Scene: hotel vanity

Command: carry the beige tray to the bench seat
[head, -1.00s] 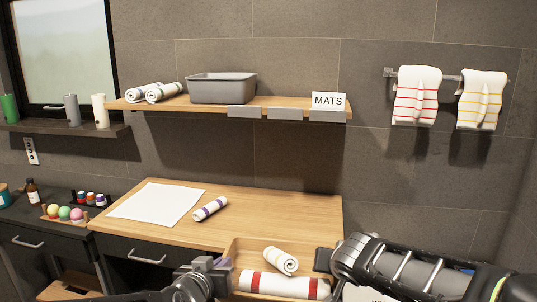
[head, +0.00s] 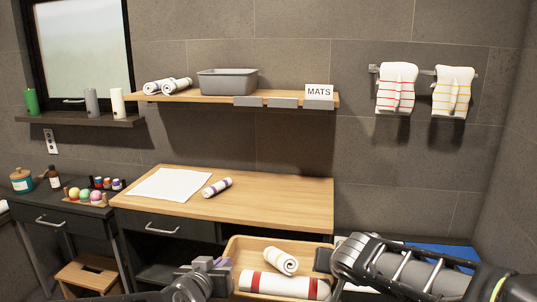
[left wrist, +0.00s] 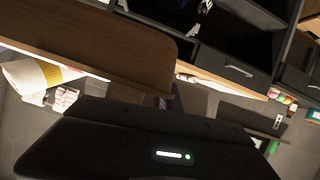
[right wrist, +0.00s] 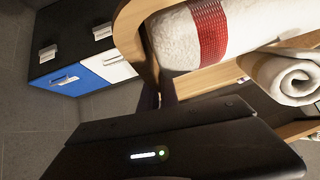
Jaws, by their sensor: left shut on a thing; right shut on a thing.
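The beige tray (head: 296,242) is held level at the bottom of the head view, in front of the wooden counter. A white roll with red bands (head: 283,284) and a smaller white roll (head: 281,261) lie in it. My left gripper (head: 223,267) is shut on the tray's left side and my right gripper (head: 324,261) on its right side. The tray's wall fills much of the left wrist view (left wrist: 90,55), and its rim shows in the right wrist view (right wrist: 130,35). I cannot pick out the bench seat for certain.
The wooden counter (head: 280,200) carries a white sheet and a rolled mat. A shelf (head: 215,97) with a grey bin hangs above. A wooden stool (head: 88,273) stands low at left. A blue surface (head: 440,254) shows beyond my right arm; blue and white drawers (right wrist: 80,77) stand right of the counter.

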